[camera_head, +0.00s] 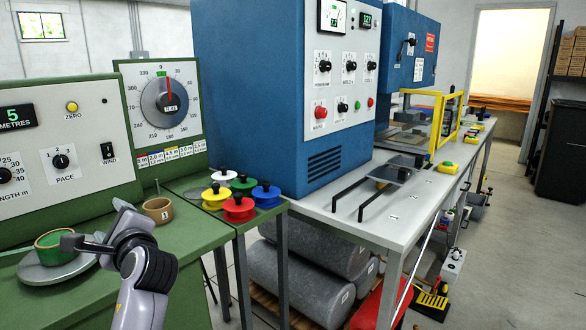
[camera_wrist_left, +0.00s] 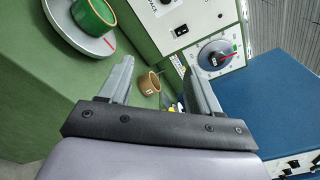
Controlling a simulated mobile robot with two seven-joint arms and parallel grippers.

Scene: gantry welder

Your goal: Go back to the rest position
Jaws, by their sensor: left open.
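My left gripper (camera_wrist_left: 158,88) is open and empty in the left wrist view, its two grey fingers spread apart. In the head view my left arm rises from the bottom left, and the gripper (camera_head: 85,243) shows over the green bench near the grey round plate. The finger gap is hard to make out from there. My right gripper is not in view.
A green reel (camera_head: 62,244) sits on a grey plate (camera_head: 50,275); a tan ring (camera_head: 158,211) lies near. Coloured spools (camera_head: 238,208) stand on the side table. A blue machine (camera_head: 290,90) and grey bench (camera_head: 375,215) fill the right.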

